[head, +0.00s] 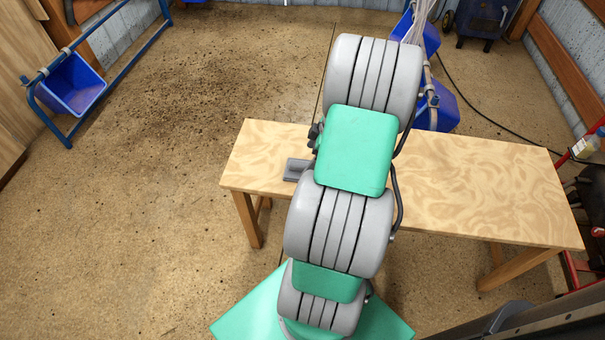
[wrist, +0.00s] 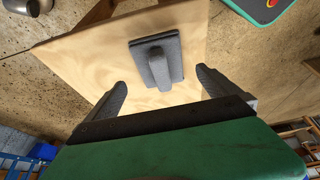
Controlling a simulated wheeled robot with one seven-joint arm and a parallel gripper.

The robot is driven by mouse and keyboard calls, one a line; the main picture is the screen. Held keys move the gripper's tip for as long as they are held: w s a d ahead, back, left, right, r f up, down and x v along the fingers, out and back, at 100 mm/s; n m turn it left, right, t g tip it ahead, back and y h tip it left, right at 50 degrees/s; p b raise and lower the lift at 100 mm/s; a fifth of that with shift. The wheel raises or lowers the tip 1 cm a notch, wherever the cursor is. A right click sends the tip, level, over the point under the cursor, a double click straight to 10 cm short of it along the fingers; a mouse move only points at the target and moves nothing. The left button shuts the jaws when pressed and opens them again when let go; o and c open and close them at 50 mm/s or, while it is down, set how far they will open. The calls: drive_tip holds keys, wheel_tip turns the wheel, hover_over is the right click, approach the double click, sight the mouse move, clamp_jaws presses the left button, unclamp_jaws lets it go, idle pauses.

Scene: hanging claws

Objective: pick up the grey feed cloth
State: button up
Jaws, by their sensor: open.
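The grey feed cloth (head: 295,169) lies on the wooden table (head: 480,190) near its left end, partly hidden by my arm in the head view. In the wrist view the cloth (wrist: 171,60) is a flat dark grey piece with a raised ridge running along its middle. My gripper (wrist: 158,88) is open, with its two fingers apart and nothing between them. The cloth lies beyond the fingertips, roughly centred between them, and is not touched. In the head view my arm hides most of the gripper.
The tabletop right of my arm is bare. A dark cable crosses the floor at the right. The floor on the left is open.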

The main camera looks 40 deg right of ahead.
sight(304, 164)
drive_tip(key=x, duration=0.5)
drive_tip(key=shift+w+a+f+b, duration=0.15)
drive_tip(key=shift+b, duration=0.2)
drive_tip(key=shift+c, duration=0.3)
drive_tip(key=c, duration=1.3)
